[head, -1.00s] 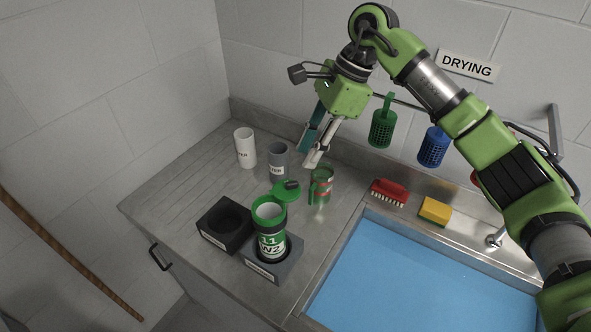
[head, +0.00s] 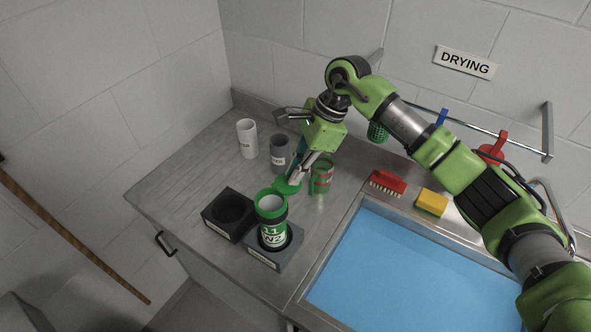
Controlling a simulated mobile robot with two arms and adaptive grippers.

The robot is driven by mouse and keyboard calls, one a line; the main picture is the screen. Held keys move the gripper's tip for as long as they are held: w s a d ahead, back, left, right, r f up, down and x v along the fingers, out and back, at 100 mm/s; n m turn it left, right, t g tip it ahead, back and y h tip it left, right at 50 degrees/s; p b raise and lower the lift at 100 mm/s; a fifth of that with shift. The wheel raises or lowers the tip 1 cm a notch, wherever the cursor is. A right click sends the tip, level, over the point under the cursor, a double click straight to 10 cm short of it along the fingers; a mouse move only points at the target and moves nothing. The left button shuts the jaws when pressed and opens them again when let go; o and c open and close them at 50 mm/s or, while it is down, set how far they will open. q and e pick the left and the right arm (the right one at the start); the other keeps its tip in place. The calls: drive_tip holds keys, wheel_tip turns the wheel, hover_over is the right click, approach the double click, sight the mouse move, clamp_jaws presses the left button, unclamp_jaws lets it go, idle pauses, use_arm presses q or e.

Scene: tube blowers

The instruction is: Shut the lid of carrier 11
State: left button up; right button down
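Carrier 11 (head: 272,232) is a white and green canister marked "11", standing upright in a dark grey holder (head: 291,250). Its mouth is open, with a green rim. The green lid (head: 285,187) hangs open behind the rim, on the far side. My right gripper (head: 297,175) points down just above and behind the lid, its fingertips close to it. I cannot tell whether they touch it, or how far apart the fingers are. My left gripper is not in view.
An empty black holder (head: 211,226) stands left of the carrier. A red brush (head: 388,183), yellow sponge (head: 431,203) and blue-bottomed sink (head: 410,270) are to the right.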

sight(287, 195)
drive_tip(key=shift+s+f+m+b, duration=0.15)
drive_tip(key=shift+s+m+b, duration=0.1)
drive_tip(key=shift+m+b, duration=0.5)
drive_tip(key=s+m+t+b, duration=0.1)
drive_tip(key=m+b, duration=0.1)
drive_tip(key=b, duration=0.2)
drive_tip(key=s+m+t+b, duration=0.1)
drive_tip(key=m+b, duration=0.2)
drive_tip(key=b, duration=0.1)
drive_tip(key=s+a+m+t+b, duration=0.1)
drive_tip(key=s+m+b, duration=0.1)
drive_tip(key=m+b, duration=0.1)
drive_tip(key=shift+f+t+h+b, duration=0.15)
drive_tip(key=shift+t+h+b, duration=0.15)
drive_tip(key=shift+t+b, duration=0.15)
drive_tip(key=shift+s+a+r+m+t+h+b, duration=0.1)
drive_tip(key=shift+s+a+m+t+h+b, duration=0.5)
drive_tip(key=shift+m+b, duration=1.6)
drive_tip(key=shift+s+a+r+m+g+h+b, duration=0.15)
drive_tip(key=shift+a+m+h+b, duration=0.85)
drive_tip(key=shift+m+b, duration=1.15)
drive_tip(key=shift+s+a+r+m+t+h+b, duration=0.1)
drive_tip(key=shift+s+a+m+t+h+b, duration=0.5)
drive_tip(key=shift+m+b, duration=1.6)
drive_tip(key=shift+w+a+b, duration=0.3)
drive_tip(key=shift+a+b, duration=0.05)
drive_tip(key=shift+g, duration=0.3)
drive_tip(key=c, duration=2.1)
unclamp_jaws()
drive_tip(key=shift+c, duration=0.2)
